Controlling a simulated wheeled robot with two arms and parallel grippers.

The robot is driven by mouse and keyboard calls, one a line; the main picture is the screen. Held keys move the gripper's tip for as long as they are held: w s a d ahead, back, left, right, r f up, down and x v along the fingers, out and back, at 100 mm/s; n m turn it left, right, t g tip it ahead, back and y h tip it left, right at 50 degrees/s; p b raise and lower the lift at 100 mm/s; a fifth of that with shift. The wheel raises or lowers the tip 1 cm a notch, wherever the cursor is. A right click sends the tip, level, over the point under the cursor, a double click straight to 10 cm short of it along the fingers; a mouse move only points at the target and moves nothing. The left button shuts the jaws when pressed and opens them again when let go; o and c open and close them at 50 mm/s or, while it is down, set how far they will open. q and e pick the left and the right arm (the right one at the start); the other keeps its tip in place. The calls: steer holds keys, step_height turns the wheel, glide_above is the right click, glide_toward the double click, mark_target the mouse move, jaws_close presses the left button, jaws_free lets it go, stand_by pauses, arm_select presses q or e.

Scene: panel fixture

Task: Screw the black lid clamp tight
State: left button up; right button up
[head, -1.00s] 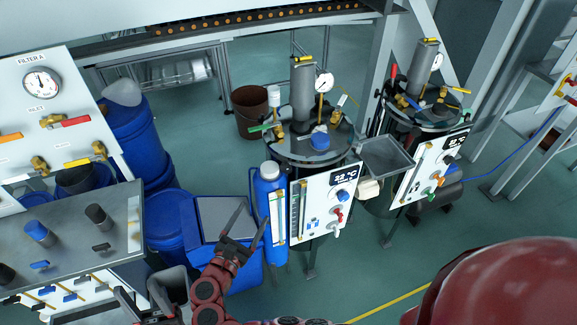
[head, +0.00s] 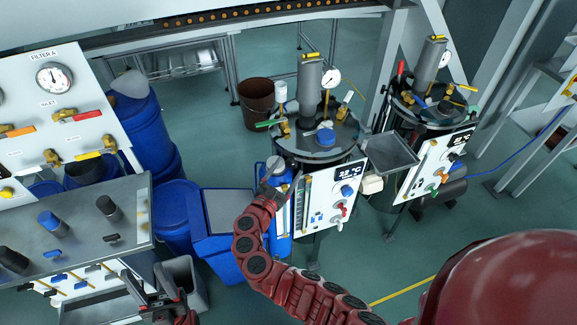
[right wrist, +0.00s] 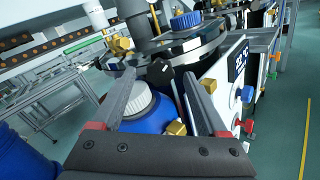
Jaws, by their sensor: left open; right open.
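The near tank's lid (head: 335,140) is a dark round plate with a blue cap on it. A black clamp (right wrist: 160,73) sits at the lid's rim in the right wrist view, beyond the fingertips and roughly centred between them. In the head view my right gripper hides that part of the rim. My right gripper (right wrist: 158,85) is open and empty, apart from the clamp. It also shows in the head view (head: 277,182), at the tank's front left. My left gripper (head: 157,290) is open and empty near the metal bench, far from the tank.
A blue bottle with a white cap (right wrist: 138,102) stands just below my right fingers. The white control panel (head: 325,195) is close on the right. A metal tray (head: 390,153) and second tank (head: 435,105) lie further right. A blue bin (head: 225,235) stands left.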

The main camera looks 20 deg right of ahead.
steer(key=shift+w+d, duration=0.45)
jaws_close()
